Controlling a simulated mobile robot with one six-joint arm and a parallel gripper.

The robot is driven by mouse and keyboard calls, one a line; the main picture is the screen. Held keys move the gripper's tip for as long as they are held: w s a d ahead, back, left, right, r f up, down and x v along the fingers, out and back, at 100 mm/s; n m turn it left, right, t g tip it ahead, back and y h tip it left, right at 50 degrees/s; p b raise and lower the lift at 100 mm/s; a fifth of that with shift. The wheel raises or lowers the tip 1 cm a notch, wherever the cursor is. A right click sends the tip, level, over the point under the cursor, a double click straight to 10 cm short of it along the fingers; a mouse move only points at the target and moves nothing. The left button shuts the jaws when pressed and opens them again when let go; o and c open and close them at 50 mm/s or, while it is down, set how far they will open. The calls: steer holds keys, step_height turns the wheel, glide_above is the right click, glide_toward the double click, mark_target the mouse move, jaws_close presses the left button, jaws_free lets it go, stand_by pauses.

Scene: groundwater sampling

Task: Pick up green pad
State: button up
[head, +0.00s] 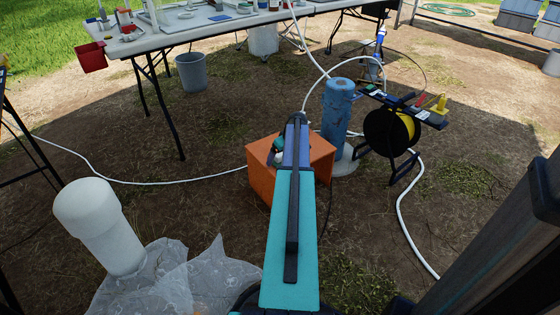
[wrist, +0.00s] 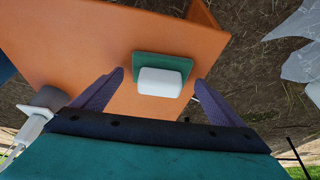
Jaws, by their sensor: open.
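The green pad (wrist: 163,64) is a flat green square with a white rounded block on its near side. It lies against the orange box's surface (wrist: 90,35) in the wrist view. My gripper (wrist: 158,76) is open, with its two purple fingers spread apart. The pad shows between and just beyond the fingertips, with a gap on both sides; I cannot tell the distance in depth. In the head view my arm reaches over the orange box (head: 262,180) and hides part of it. Small green and white parts show there beside the arm, but I cannot tell whether they are the pad.
A grey-white fitting (wrist: 40,108) is left of my fingers. A blue cylinder (head: 337,115) and a yellow cable reel (head: 388,132) stand right of the box. A white hose (head: 405,205) runs over the ground. A white pipe (head: 97,225) and plastic sheet (head: 170,280) are at left.

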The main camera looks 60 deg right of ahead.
mark_target(281, 154)
steer(key=c, duration=1.1)
steer(key=shift+r, duration=0.2)
steer(key=shift+c, duration=0.2)
steer(key=shift+r+p, duration=0.95)
steer(key=shift+r, duration=0.5)
steer(key=shift+s+a+r, duration=0.1)
steer(key=shift+r, duration=0.25)
steer(key=s+a+r+p, duration=0.1)
steer(key=s+a+p, duration=0.3)
steer(key=s+a, duration=0.6)
steer(key=shift+s+a, duration=0.2)
steer(key=shift+a, duration=0.7)
